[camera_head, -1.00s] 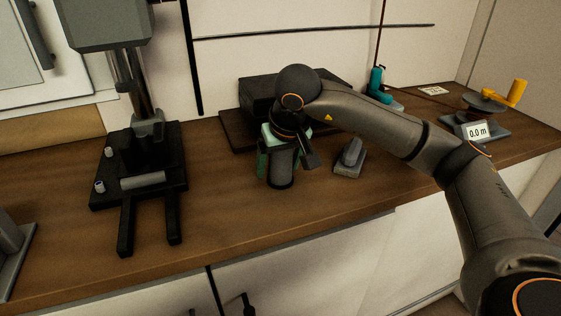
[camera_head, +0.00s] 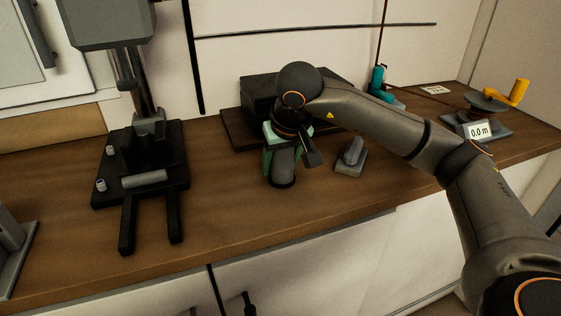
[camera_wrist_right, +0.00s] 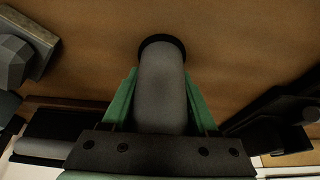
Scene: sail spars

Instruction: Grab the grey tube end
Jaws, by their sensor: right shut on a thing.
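The grey tube end (camera_head: 284,168) stands on the wooden bench with a dark ring at its lower end. My right gripper (camera_head: 282,150) comes down over it from above, with its green fingers on either side. In the right wrist view the grey tube (camera_wrist_right: 162,90) lies between the two green fingers of my right gripper (camera_wrist_right: 160,78), and its dark-rimmed end points away from the palm. The gripper is shut on the tube. My wrist hides the tube's upper part in the head view. My left gripper is not in view.
A small grey block (camera_head: 351,158) sits just right of the tube. A black stand with two prongs (camera_head: 140,190) is to the left. A dark box (camera_head: 257,92) is behind my wrist. A winch with a yellow handle (camera_head: 518,92) and "0.0 m" sign (camera_head: 480,131) stands far right.

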